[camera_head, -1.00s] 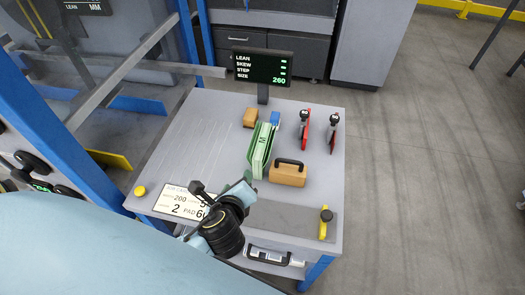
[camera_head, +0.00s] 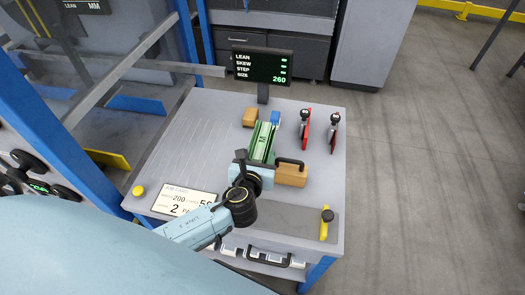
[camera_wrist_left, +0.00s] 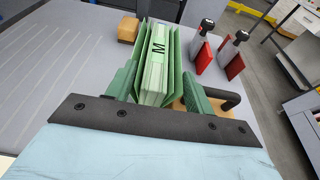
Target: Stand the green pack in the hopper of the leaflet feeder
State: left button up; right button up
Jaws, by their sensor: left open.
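The green pack (camera_head: 263,138), with pale page edges and a band marked M, rests on the grey table. It also shows in the left wrist view (camera_wrist_left: 156,62), between darker green side panels. My left gripper (camera_wrist_left: 158,88) is open at the pack's near end, with one green finger on each side of it. The head view shows this gripper (camera_head: 256,163) over that end; whether the fingers touch the pack, I cannot tell. My right gripper is not in view. I cannot identify the leaflet feeder's hopper with certainty.
Wooden blocks (camera_head: 250,117) (camera_head: 292,175) flank the pack; the near one has a black handle. Two red-bladed tools (camera_head: 305,130) (camera_head: 333,133) stand to the right. A display (camera_head: 262,66) stands behind. A blue frame (camera_head: 60,130) stands left.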

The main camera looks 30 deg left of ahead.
aim_at(260, 150)
pick_arm(q)
jog(key=x, duration=0.4)
jog(key=shift+w+a+b, duration=0.3)
jog(key=shift+b, duration=0.1)
grip_shut()
